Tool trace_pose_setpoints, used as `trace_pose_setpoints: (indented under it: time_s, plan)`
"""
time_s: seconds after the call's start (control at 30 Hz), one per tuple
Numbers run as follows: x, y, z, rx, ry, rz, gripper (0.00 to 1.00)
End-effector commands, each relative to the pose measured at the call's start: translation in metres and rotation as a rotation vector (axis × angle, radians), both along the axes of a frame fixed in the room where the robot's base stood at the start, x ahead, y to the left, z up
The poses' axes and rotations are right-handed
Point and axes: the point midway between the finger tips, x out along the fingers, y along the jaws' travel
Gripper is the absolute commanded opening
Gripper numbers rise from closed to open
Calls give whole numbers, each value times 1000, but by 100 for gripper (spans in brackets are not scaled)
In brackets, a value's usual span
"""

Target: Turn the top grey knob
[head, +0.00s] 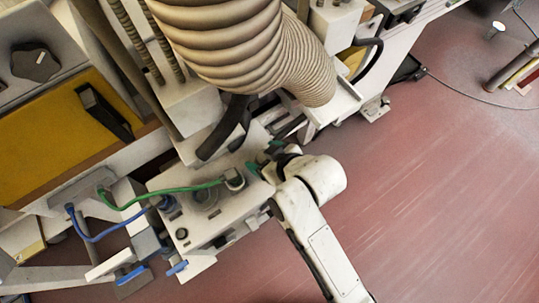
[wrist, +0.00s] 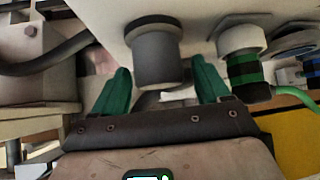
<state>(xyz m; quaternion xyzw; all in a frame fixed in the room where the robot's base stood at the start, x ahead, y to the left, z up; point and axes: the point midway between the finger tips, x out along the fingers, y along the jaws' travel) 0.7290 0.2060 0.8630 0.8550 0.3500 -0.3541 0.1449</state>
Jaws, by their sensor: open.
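A grey cylindrical knob (wrist: 155,50) sticks out from a pale panel in the wrist view. My gripper (wrist: 161,68) is open, with one green fingertip on each side of the knob. A gap shows beside the left finger; whether the right finger touches the knob I cannot tell. In the head view my gripper (head: 264,157) is at the right side of a pale box (head: 212,222), and the knob between its fingers is hidden there. I cannot tell from these views whether other grey knobs sit below this one.
A connector (wrist: 243,55) with a green cable (wrist: 293,95) sits close to the right finger. The cable (head: 160,192) crosses the box in the head view. A large ribbed hose (head: 235,45) hangs above. Open red floor (head: 430,190) lies to the right.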

Motion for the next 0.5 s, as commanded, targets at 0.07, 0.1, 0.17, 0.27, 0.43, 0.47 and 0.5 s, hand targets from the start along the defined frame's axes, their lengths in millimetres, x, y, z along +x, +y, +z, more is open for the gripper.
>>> trace_pose_setpoints:
  time_s: [0.07,0.1,0.17,0.27,0.43,0.47,0.5]
  plan:
    - [-3,-3,4,0,-1,-1,75]
    - [-5,-5,7,0,-1,-1,75]
    - [-9,-10,13,1,-2,-1,75]
    - [-19,-19,26,1,-1,-1,75]
    - [-35,-35,49,1,-2,-1,75]
    - [-38,-37,52,0,-1,-1,75]
    - [-41,-40,57,1,-2,-1,75]
